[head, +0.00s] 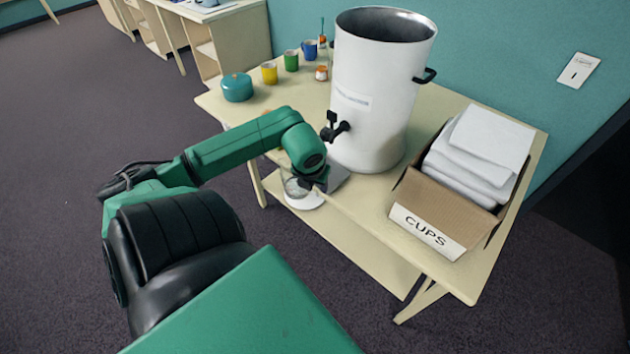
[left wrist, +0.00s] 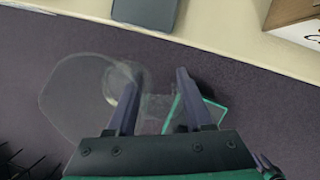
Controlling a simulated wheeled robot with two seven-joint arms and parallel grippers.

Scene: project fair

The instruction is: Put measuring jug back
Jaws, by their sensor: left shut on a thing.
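The measuring jug (head: 299,190) is clear and see-through. My left gripper (head: 318,182) is shut on it, just in front of the table's near edge and below the urn's tap. In the left wrist view the jug (left wrist: 80,98) shows as a faint round outline over dark floor, left of the fingers, and the left gripper (left wrist: 158,100) has its fingers on either side of what looks like its handle. The gripper hides part of the jug in the head view. My right gripper is not in view.
A white urn (head: 375,100) with a black tap stands on the table (head: 465,275), a grey plate (head: 342,180) at its foot. A CUPS box (head: 440,215) stands right. A teal pot (head: 237,87), yellow cup (head: 269,73), green cup (head: 291,60) and blue cup (head: 309,49) stand at the far left.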

